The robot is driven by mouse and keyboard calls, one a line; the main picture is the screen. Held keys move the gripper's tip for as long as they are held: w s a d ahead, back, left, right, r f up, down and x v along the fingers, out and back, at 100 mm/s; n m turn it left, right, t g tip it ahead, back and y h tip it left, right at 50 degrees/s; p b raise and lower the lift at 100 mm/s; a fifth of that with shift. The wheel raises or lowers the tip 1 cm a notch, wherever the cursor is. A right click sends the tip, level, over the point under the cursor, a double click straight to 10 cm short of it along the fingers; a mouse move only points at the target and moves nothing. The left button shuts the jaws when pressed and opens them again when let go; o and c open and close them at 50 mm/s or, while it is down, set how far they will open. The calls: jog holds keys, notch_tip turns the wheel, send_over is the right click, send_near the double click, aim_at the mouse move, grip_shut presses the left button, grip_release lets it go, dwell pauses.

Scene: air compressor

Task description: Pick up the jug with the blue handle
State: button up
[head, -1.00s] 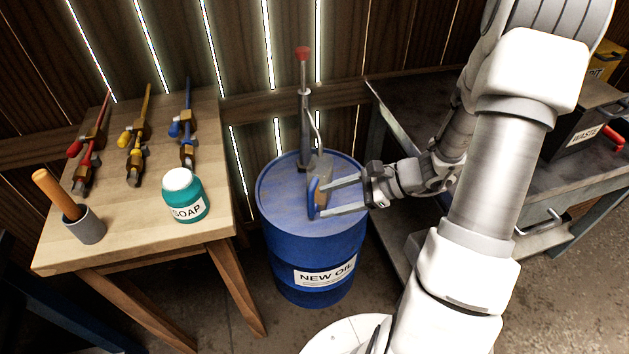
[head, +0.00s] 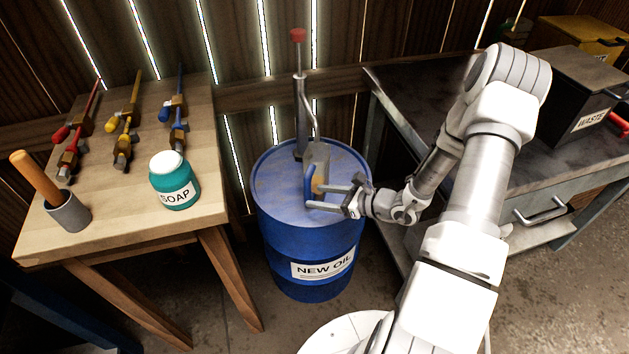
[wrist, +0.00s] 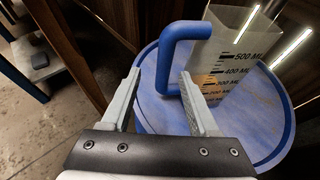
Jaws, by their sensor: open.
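The jug (head: 319,158) is grey and translucent with a blue handle (head: 309,184). It stands upright on top of the blue oil drum (head: 275,198), under the pump spout. In the wrist view the jug (wrist: 232,55) shows volume marks and some amber liquid low inside, and its blue handle (wrist: 163,62) stands out to the left. My gripper (head: 313,196) is open at the handle, level with its lower part. In the wrist view its fingers (wrist: 158,82) lie on either side of the handle, their tips close to it. I cannot tell whether they touch it.
A pump (head: 300,105) with a red knob rises from the drum behind the jug. A wooden table (head: 120,215) at left holds soap (head: 174,182), a cup with a wooden-handled tool (head: 68,211) and coloured tools. A metal bench (head: 420,95) with a waste box (head: 577,95) stands at right.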

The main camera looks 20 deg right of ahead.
jog(key=b+x, duration=0.1)
jog(key=x, duration=0.7)
jog(key=shift+w+d+b, duration=0.15)
jog(key=shift+w+b, duration=0.05)
jog(key=shift+b, duration=0.2)
grip_shut()
